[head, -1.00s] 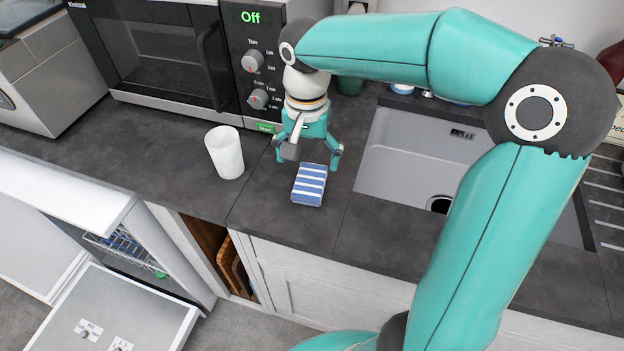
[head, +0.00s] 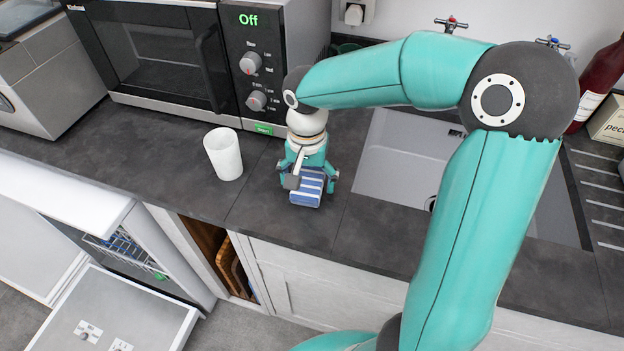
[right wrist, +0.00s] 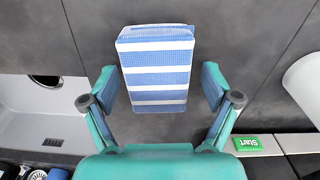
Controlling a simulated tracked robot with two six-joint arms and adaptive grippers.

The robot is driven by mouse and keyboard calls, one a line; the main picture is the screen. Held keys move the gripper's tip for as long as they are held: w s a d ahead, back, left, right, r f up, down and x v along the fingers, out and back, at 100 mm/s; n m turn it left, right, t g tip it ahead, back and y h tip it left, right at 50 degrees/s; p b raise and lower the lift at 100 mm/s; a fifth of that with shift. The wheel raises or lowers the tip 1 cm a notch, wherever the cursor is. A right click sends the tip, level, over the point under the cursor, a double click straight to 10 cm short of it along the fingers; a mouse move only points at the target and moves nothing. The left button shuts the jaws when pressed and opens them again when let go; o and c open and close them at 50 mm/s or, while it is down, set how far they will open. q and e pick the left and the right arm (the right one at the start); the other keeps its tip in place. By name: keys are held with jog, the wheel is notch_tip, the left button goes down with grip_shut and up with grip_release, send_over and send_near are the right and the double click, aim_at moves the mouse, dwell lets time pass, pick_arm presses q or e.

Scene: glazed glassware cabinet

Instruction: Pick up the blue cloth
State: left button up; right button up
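The blue cloth (head: 306,190), folded with white stripes, lies on the dark counter between the white cup and the sink. My right gripper (head: 309,185) is low over it, and its fingers hide part of the cloth in the head view. In the right wrist view the cloth (right wrist: 157,70) lies between the two fingers of the gripper (right wrist: 160,92). The fingers are open, with a gap on each side of the cloth. My left gripper is not in view.
A white cup (head: 223,154) stands left of the cloth. A microwave (head: 160,55) is behind, and a grey sink (head: 395,170) is to the right. An open dishwasher door (head: 110,315) is at the lower left. The counter's front edge is close to the cloth.

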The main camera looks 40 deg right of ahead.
aim_at(307, 179)
jog(key=c, duration=0.9)
jog(key=shift+r, duration=0.1)
jog(key=shift+c, duration=0.2)
notch_tip(307, 179, up, 20)
jog(key=p, duration=0.1)
jog(key=shift+p, duration=0.35)
